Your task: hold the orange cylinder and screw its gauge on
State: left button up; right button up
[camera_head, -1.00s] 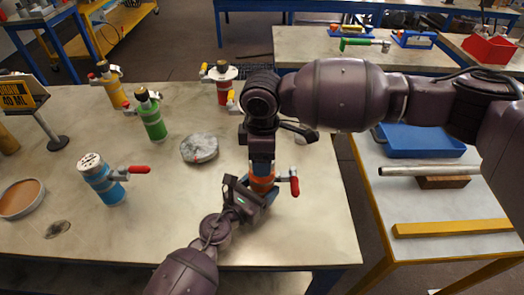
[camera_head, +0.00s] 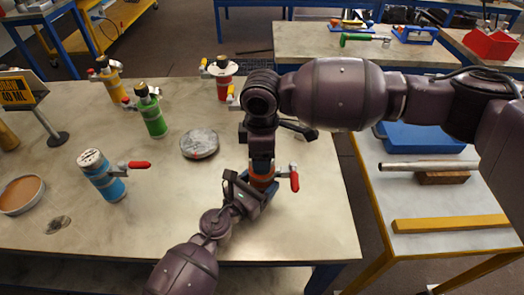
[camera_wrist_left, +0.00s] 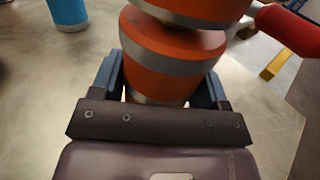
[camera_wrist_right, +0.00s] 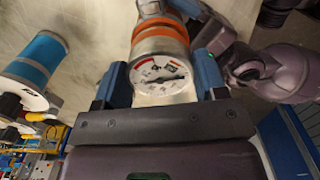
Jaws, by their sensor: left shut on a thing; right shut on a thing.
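The orange cylinder (camera_head: 261,182) stands upright at the front right of the table, with a red-handled valve (camera_head: 294,178) on its right side. My left gripper (camera_head: 255,190) is shut around its body; the left wrist view shows the orange body (camera_wrist_left: 172,50) between the fingers (camera_wrist_left: 160,88). My right gripper (camera_head: 262,165) points down over the cylinder's top. In the right wrist view its fingers (camera_wrist_right: 162,76) are shut on the round gauge (camera_wrist_right: 160,72), whose white dial faces that camera. The gauge sits at the orange cylinder's top; whether its thread is engaged is hidden.
Blue (camera_head: 102,176), green (camera_head: 152,116), yellow (camera_head: 109,84) and red (camera_head: 222,82) vessels stand to the left and behind. A grey disc (camera_head: 199,144) lies mid-table. A side table at right holds a blue tray (camera_head: 425,140) and a metal bar. The table's front left is mostly clear.

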jog(key=shift+f, duration=0.3)
